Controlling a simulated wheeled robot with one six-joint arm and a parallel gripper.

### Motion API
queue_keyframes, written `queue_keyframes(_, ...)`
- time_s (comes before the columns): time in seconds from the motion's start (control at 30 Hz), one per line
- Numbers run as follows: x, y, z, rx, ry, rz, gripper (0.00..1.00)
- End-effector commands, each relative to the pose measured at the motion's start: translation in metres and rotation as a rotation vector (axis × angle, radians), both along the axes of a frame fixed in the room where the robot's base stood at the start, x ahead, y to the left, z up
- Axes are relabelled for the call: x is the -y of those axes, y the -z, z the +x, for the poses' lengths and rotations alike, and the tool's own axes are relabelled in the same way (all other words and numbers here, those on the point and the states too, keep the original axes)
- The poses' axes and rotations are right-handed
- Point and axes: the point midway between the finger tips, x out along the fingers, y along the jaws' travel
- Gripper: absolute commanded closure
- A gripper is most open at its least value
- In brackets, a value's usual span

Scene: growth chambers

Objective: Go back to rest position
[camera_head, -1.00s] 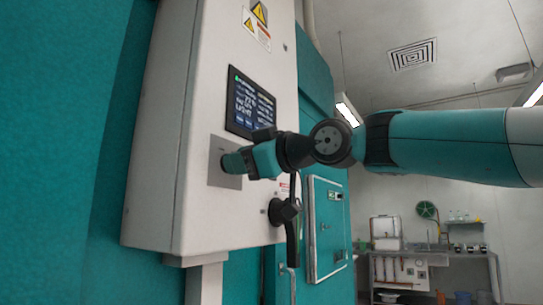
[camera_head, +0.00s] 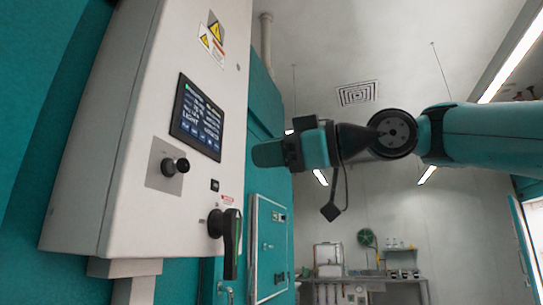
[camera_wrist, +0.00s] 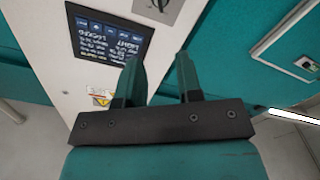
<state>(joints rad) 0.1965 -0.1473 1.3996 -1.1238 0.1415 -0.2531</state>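My gripper (camera_head: 268,153) is at the end of my teal and black arm, in front of and to the right of the control box (camera_head: 110,160). It is apart from the box. In the wrist view my gripper (camera_wrist: 160,75) shows two teal fingers with a gap between them and nothing held. The white control box has a dark screen (camera_head: 197,118), a black knob (camera_head: 175,166) on a grey plate and a black rotary handle (camera_head: 230,235). The screen also shows in the wrist view (camera_wrist: 108,42), behind the fingers.
A teal door panel (camera_head: 270,245) with a pale frame stands right of the box. A bench (camera_head: 370,282) with a sink and a green reel (camera_head: 366,237) is at the back. Free room lies right of the box, below my arm.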

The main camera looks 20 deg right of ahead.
Motion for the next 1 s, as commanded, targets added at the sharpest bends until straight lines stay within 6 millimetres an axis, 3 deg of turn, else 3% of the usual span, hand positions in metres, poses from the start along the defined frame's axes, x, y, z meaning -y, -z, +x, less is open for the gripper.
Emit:
queue_keyframes(0.63,0.002,0.000,-0.002,-0.002,0.000,0.000,0.67)
queue_keyframes(0.73,0.000,0.012,0.002,-0.053,0.007,0.004,0.67)
queue_keyframes(0.87,-0.008,0.067,0.011,-0.277,0.046,0.002,0.67)
queue_keyframes(1.0,-0.019,0.174,-0.001,-0.649,0.119,-0.056,0.67)
